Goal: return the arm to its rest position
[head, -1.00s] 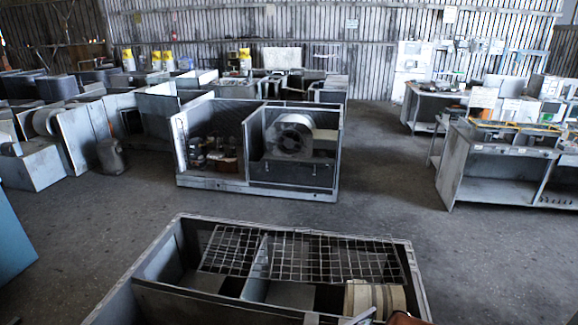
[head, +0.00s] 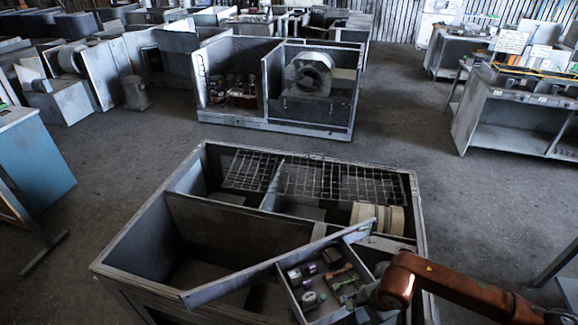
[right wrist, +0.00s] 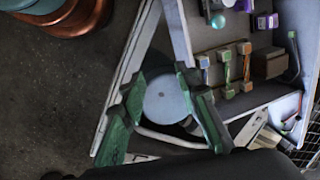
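My right arm, copper-coloured, reaches in from the lower right of the head view. Its right gripper (head: 366,301) is over the front right of the large open metal housing (head: 135,225), beside the tray of small parts (head: 311,306). In the right wrist view the two green fingers of the right gripper (right wrist: 160,84) are spread apart. A pale round disc (right wrist: 167,102) shows between and beyond them, and nothing appears gripped. My left gripper is in neither current view.
The housing holds a wire grid (head: 310,180) and a cream drum (head: 378,217). A second open unit with a blower (head: 308,75) stands behind. A blue cabinet (head: 32,160) is at left and a workbench (head: 510,110) at right.

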